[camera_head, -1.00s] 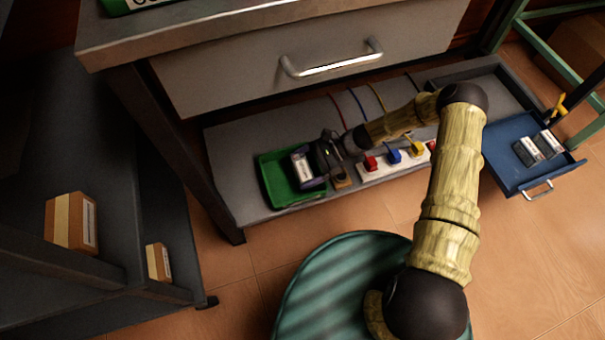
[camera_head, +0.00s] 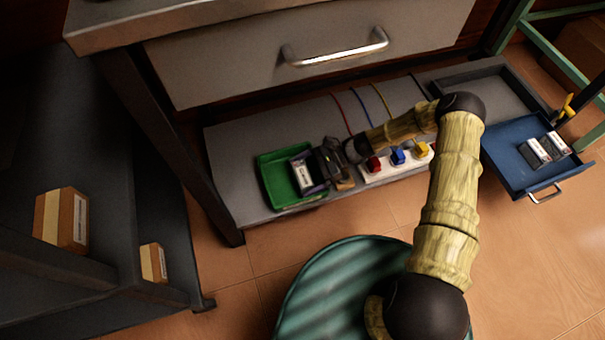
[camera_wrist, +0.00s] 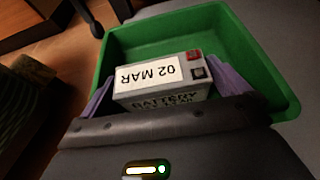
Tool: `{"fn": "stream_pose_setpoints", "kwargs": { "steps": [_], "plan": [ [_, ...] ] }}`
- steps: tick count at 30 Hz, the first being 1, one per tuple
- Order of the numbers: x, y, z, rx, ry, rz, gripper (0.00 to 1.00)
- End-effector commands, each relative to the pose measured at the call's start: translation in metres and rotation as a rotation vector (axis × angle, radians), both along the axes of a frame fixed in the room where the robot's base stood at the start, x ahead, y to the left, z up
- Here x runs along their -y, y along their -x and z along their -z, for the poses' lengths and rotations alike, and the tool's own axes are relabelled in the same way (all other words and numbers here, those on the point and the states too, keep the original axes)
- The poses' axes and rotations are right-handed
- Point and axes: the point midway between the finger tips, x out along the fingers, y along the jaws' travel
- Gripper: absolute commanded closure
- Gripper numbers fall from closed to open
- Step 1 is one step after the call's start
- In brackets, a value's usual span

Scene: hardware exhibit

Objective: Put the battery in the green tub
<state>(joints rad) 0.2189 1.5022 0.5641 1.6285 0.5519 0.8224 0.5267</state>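The battery (camera_wrist: 165,80) is a grey-white block with a white label reading "02 MAR" and a red and a black terminal. It sits between the purple fingers of my gripper (camera_wrist: 162,70), which look closed against its two sides. The green tub (camera_wrist: 252,40) lies around and beyond it in the wrist view. In the head view the battery (camera_head: 302,176) is at the right part of the green tub (camera_head: 272,181), inside its outline. My gripper (camera_head: 312,173) reaches in from the right. Whether the battery touches the tub floor is hidden.
The tub stands on a grey low shelf (camera_head: 235,150) under a drawer with a metal handle (camera_head: 335,50). A white strip with red, blue and yellow plugs (camera_head: 397,158) lies right of my gripper. A blue tray (camera_head: 510,165) holds more batteries. Boxes (camera_head: 62,220) stand at left.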

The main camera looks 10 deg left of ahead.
Motion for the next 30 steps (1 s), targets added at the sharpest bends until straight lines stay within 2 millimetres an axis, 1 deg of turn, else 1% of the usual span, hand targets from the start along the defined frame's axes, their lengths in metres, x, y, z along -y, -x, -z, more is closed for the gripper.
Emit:
{"fn": "stream_pose_setpoints", "kwargs": {
  "steps": [5, 8, 14, 21, 24, 27, 30],
  "plan": [
    [-0.001, 0.000, -0.004, 0.000, 0.000, -0.002, 0.00],
    [0.004, -0.003, -0.008, 0.001, 0.000, -0.004, 0.00],
    [0.028, -0.018, -0.023, 0.003, 0.002, -0.005, 0.00],
    [0.066, -0.041, -0.040, 0.001, 0.002, -0.006, 0.00],
    [0.079, -0.049, -0.045, 0.001, 0.000, -0.006, 0.00],
    [0.088, -0.054, -0.048, 0.000, 0.000, -0.008, 0.00],
    [0.092, -0.056, -0.049, 0.000, 0.001, -0.007, 0.00]
  ]
}}
